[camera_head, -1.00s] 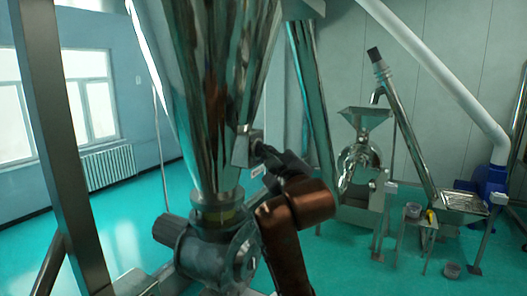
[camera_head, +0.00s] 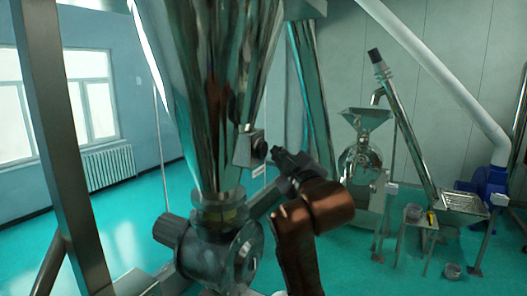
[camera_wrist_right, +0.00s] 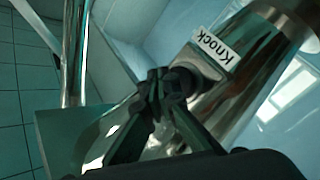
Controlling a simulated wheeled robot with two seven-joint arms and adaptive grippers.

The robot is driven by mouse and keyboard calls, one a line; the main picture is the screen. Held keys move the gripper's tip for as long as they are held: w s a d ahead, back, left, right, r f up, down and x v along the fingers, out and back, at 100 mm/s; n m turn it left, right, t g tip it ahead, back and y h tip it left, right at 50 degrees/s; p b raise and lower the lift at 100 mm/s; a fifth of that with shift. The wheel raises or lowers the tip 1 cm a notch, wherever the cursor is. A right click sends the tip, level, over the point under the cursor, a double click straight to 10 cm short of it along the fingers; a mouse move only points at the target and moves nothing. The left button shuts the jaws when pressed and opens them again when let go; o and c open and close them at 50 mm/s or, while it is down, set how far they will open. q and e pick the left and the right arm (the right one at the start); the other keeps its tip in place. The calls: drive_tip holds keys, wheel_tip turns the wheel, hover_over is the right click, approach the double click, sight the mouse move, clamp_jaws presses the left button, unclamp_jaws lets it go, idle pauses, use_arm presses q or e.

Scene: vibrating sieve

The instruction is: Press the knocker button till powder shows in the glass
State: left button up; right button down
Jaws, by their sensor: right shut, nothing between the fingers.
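The knocker box (camera_head: 243,149) is fixed to the side of the shiny steel hopper (camera_head: 205,90). Its dark round button (camera_head: 260,148) faces right. The label "Knock" (camera_wrist_right: 214,47) shows in the wrist view, beside the dark button (camera_wrist_right: 184,82). My right gripper (camera_head: 277,154) is shut and empty, its tips just right of the button with a small gap in the head view. In the wrist view the fingertips (camera_wrist_right: 157,84) overlap the button's edge. The glass (camera_head: 224,214) below the hopper shows a dull yellowish band; I cannot tell whether it is powder. My left gripper is out of view.
A grey valve housing with a motor (camera_head: 208,255) stands below the glass. A steel post (camera_head: 58,150) rises at the left. A mill with a funnel (camera_head: 365,120) and a slanted tube stand farther back right. Green floor is open between them.

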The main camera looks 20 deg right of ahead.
drive_tip(key=s+d, duration=0.3)
drive_tip(key=shift+s, duration=0.15)
idle(0.7)
